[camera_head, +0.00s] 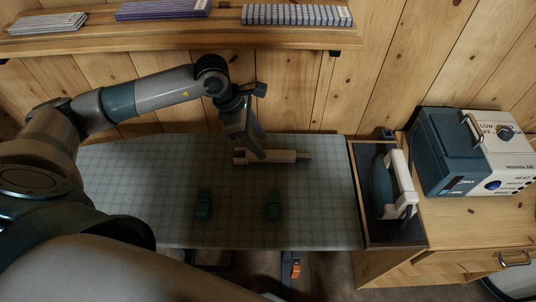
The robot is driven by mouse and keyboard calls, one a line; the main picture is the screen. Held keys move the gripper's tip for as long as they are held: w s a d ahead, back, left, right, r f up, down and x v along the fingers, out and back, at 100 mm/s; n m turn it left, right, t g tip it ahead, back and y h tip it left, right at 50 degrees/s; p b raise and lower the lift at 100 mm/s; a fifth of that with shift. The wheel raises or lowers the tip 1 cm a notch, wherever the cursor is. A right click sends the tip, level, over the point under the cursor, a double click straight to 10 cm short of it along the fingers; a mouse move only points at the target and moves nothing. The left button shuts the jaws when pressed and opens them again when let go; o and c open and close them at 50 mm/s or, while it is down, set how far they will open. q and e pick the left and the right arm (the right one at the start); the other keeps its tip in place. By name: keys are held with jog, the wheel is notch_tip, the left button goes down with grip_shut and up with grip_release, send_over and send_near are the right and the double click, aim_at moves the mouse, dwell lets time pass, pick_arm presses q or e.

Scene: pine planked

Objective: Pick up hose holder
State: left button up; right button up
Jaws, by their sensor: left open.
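My left gripper (268,157) is above the back middle of a grey-blue checked ironing board (130,200), reached by my left arm from the left. It is open; its fingers are hard to make out against a pale horizontal piece with a dark tip, and I cannot tell whether it touches anything. Two small dark green blocks stand in front of it on the board, one at left (204,203) and one at right (274,206). I cannot tell which thing is the hose holder. My right gripper is not in view.
A white iron (402,187) stands in a dark tray (388,239) right of the board. A blue and white steam unit (440,150) sits on a wooden cabinet at right. A wooden shelf (180,40) with folded cloths spans the back. The board's left part is clear.

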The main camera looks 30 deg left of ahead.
aim_at(273, 156)
pick_arm(q)
jog(key=shift+d+f+p, duration=0.2)
jog(key=shift+f+p, duration=0.4)
jog(key=p+x, duration=0.1)
jog(key=x, duration=0.1)
jog(key=shift+f, duration=0.45)
jog(key=shift+w+d+f+p, duration=0.1)
jog(key=shift+d+f+p, duration=0.05)
jog(key=shift+f+p, duration=0.2)
jog(key=shift+f, duration=0.1)
jog(key=shift+c, duration=0.3)
grip_shut()
jog(key=shift+r, duration=0.2)
